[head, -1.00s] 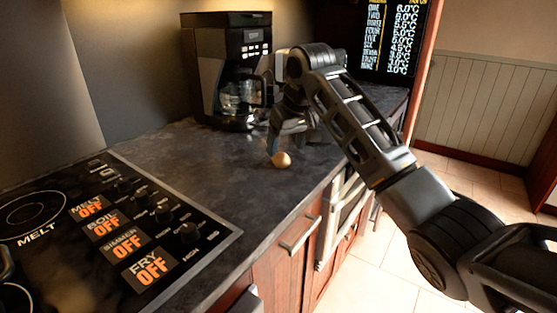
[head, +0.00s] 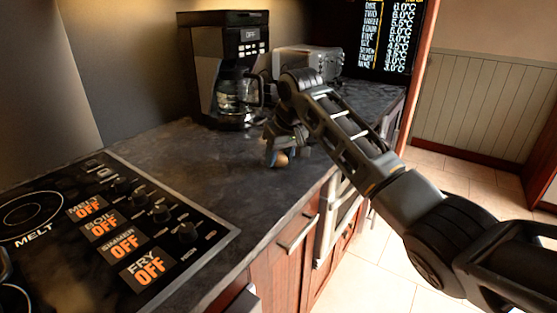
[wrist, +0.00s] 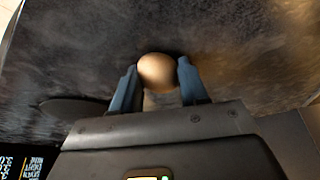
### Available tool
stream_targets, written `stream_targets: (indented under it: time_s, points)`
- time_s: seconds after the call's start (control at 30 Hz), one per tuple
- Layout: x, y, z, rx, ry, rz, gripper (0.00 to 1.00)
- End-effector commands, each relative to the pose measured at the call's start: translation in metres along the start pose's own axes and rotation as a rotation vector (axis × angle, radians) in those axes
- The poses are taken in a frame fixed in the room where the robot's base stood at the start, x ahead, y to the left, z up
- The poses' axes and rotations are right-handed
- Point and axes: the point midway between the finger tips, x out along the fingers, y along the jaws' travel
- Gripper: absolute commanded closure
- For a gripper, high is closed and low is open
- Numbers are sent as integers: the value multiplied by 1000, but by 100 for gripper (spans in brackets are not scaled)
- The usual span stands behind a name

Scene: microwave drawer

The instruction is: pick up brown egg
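The brown egg (head: 282,159) rests on the dark countertop near its front edge, partly hidden by my gripper in the head view. My gripper (head: 274,158) points down over the egg with its blue fingers low, close to the counter. In the wrist view, the egg (wrist: 157,70) sits between the two blue fingertips of my gripper (wrist: 158,78). The fingers are apart, one on each side of the egg, with very small gaps. I see no clear grip on it.
A coffee maker (head: 222,65) with a glass pot stands behind and left of the gripper. A toaster (head: 310,62) stands at the back. A stove top (head: 110,225) with knobs is at the front left. The counter between stove and gripper is clear.

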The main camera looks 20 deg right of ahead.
Motion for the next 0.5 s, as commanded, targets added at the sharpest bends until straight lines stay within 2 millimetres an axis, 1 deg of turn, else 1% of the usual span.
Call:
stream_targets:
  time_s: [0.03,0.1,0.37,0.5]
  points:
    - [0,0,0,0,0,0,61]
    - [0,0,0,0,0,0,68]
    - [0,0,0,0,0,0,68]
    - [-5,0,-2,-1,1,0,68]
